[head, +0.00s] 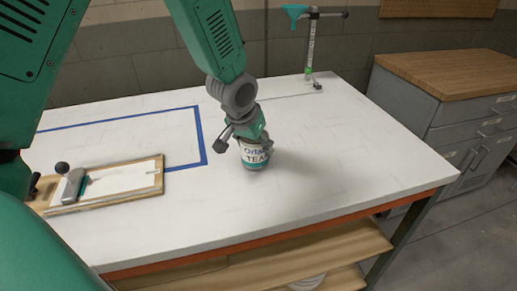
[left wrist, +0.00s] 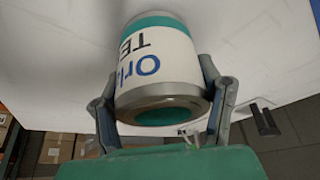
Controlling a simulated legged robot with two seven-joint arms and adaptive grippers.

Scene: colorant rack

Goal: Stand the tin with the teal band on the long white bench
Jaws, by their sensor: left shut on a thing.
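The tin with the teal band (head: 254,155) is at the white bench top in the head view, right of the blue tape outline. Its label reads TEAL in part. My left gripper (head: 244,137) is shut on it from above, with a finger on each side. In the left wrist view the tin (left wrist: 158,65) sits between the two fingers (left wrist: 162,105), its grey rim and teal inside facing the camera. The tin looks close to upright. I cannot tell whether its base touches the long white bench (head: 330,180). My right gripper is not in view.
A wooden board with a clamp-like tool (head: 110,183) lies at the left of the bench. A stand with a teal funnel (head: 310,50) is at the back edge. A grey cabinet with a wooden top (head: 455,75) stands to the right. The bench right of the tin is clear.

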